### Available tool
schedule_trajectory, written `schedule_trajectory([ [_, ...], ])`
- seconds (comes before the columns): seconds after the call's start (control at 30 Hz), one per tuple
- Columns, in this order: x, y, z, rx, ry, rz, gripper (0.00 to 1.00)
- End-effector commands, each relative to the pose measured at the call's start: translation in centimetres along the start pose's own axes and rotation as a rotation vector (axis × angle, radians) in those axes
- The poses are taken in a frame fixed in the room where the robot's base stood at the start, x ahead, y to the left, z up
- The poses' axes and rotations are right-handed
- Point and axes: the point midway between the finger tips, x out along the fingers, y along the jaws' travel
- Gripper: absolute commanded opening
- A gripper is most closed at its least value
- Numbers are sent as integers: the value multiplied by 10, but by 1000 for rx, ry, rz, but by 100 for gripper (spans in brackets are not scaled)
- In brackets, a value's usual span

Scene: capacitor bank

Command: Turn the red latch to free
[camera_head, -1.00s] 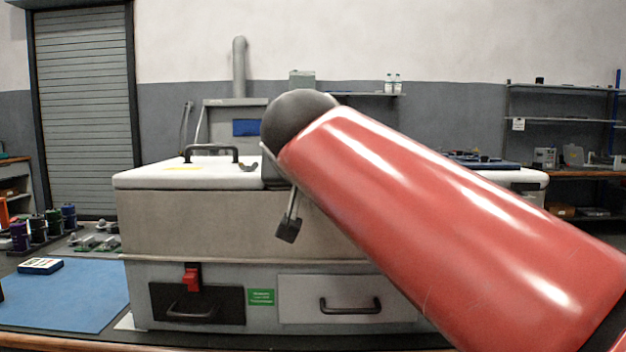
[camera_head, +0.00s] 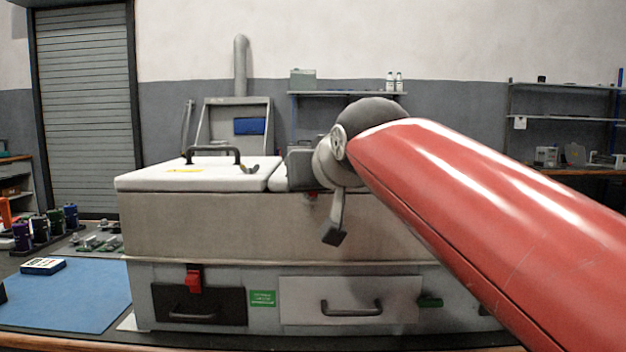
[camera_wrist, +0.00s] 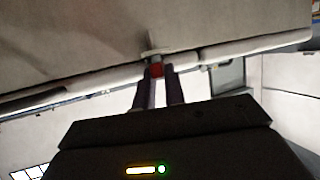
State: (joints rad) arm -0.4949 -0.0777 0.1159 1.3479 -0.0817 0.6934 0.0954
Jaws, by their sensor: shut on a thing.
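A small red latch (camera_wrist: 157,71) sits between the two dark fingertips of my gripper (camera_wrist: 158,76) in the wrist view, at the edge of a pale panel. My gripper is shut on it. In the head view a bit of red (camera_head: 311,196) shows just below my wrist, at the top of the cabinet front under the white lid; most of it is hidden. My fingertips are hidden there by my wrist. Another red catch (camera_head: 193,279) sits above the handle of the dark drawer (camera_head: 205,307) at lower left. Its grip is untouched.
The cabinet's white lid (camera_head: 210,175) carries a black handle (camera_head: 212,153). A light drawer (camera_head: 300,305) and a green label (camera_head: 262,298) are on the lower front. A blue mat (camera_head: 75,295) lies to the left. My red arm covers the right side.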

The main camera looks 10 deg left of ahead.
Motion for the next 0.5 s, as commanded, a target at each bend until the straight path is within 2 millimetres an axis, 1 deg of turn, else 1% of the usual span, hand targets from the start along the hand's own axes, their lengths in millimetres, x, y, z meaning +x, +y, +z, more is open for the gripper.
schedule_trajectory([
  [0.03,-1,3,-1,-9,1,-33,0],
  [0.5,4,11,0,-172,-3,-420,0],
])
